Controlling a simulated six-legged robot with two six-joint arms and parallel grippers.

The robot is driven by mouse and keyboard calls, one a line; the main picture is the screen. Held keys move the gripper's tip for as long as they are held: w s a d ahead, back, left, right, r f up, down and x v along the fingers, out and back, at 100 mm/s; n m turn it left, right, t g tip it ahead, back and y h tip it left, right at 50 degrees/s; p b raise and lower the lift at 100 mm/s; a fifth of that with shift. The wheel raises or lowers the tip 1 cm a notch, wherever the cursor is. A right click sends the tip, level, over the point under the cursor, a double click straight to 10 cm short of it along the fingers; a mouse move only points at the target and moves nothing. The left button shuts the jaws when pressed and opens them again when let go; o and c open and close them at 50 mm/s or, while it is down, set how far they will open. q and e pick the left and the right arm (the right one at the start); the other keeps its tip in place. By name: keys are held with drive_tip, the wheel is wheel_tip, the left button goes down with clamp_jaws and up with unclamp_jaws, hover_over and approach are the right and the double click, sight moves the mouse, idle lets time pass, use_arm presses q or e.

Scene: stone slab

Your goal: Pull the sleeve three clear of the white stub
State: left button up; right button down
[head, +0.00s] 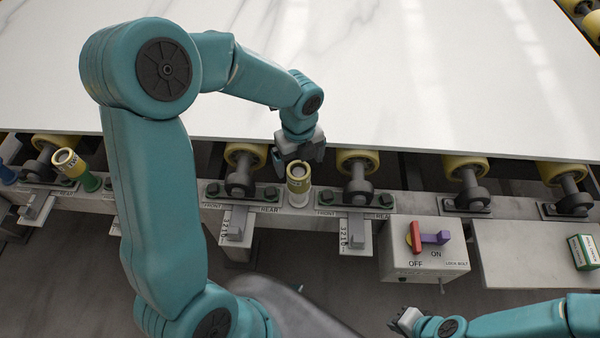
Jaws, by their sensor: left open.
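A yellow sleeve (299,172) with an open top and a dark marked band sits upright on the white stub (298,199), between two rollers on the rail. Its number is too small to read. My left gripper (298,156) is open, just behind and above the sleeve, with its fingers pointing down near the sleeve's rim. I cannot tell whether they touch it. My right gripper (402,320) is low at the bottom of the view, well away from the sleeve. Whether its fingers are apart is unclear.
Another yellow sleeve (68,162) leans on a green stub (91,182) at the left; a blue stub (7,174) is at the far left. A switch box (424,262) with a red and purple handle stands right. The white slab (420,80) lies behind on rollers.

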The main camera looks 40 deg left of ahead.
sight(299, 173)
use_arm(q)
wheel_tip(299, 173, down, 6)
drive_tip(key=shift+f+b, duration=0.1)
drive_tip(key=shift+b, duration=0.2)
drive_tip(key=shift+f, duration=0.45)
drive_tip(key=shift+w, duration=0.1)
drive_tip(key=c, duration=1.1)
drive_tip(key=shift+r+p, duration=3.25)
drive_tip(key=shift+r, duration=0.35)
drive_tip(key=shift+r, duration=0.1)
wheel_tip(299, 173, up, 6)
drive_tip(key=p, duration=0.5)
